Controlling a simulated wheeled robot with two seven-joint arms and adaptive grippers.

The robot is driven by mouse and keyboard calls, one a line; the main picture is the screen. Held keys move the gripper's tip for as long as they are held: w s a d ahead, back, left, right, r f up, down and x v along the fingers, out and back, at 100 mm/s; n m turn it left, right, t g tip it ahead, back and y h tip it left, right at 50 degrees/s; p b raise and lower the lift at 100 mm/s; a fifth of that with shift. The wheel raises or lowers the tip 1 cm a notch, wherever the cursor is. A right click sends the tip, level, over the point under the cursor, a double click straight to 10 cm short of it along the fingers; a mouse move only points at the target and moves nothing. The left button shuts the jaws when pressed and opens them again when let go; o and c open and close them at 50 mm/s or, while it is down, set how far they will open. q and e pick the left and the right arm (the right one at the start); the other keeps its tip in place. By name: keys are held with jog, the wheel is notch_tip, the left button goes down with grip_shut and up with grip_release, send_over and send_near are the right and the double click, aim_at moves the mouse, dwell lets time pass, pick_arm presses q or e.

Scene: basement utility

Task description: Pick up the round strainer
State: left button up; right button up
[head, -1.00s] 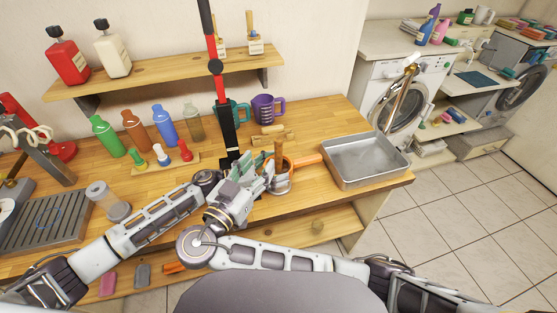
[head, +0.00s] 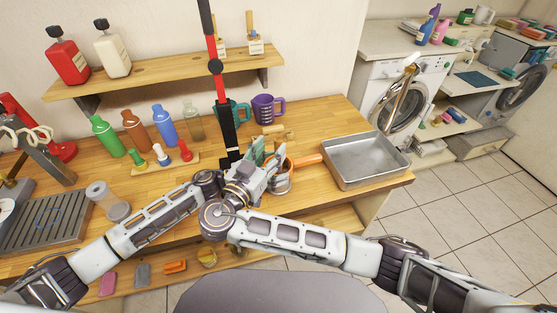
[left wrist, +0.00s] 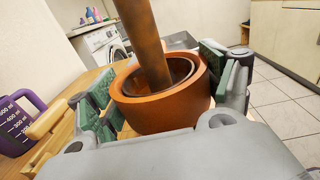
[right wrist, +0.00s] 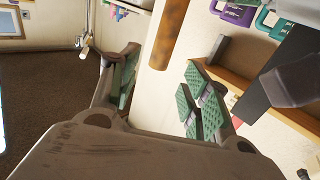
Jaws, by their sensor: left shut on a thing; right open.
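A round orange-brown vessel (left wrist: 160,105) with a thick rim sits between the green pads of my left gripper (left wrist: 160,95), which is shut on it. A brown rod (left wrist: 143,40) rises from its opening. I cannot tell whether rod or vessel is the round strainer; no mesh shows. In the head view an orange handle (head: 308,160) sticks out to the right beside my grippers. My left gripper (head: 279,184) is low there, partly hidden. My right gripper (right wrist: 158,95) is open above it; a brown rod (right wrist: 168,35) shows ahead between its fingers, not clasped.
A grey metal tray (head: 405,176) stands at the bench's right end. Purple (head: 267,108) and teal mugs stand behind the grippers. Several bottles and a small rack of coloured pegs (head: 163,160) are to the left. A red-and-black post (head: 225,120) rises close behind the grippers.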

aim_at(276, 144)
jog(key=shift+x, duration=2.65)
jog(key=shift+d+f, duration=0.1)
jog(key=shift+f, duration=0.1)
jog(key=shift+s, duration=0.1)
grip_shut()
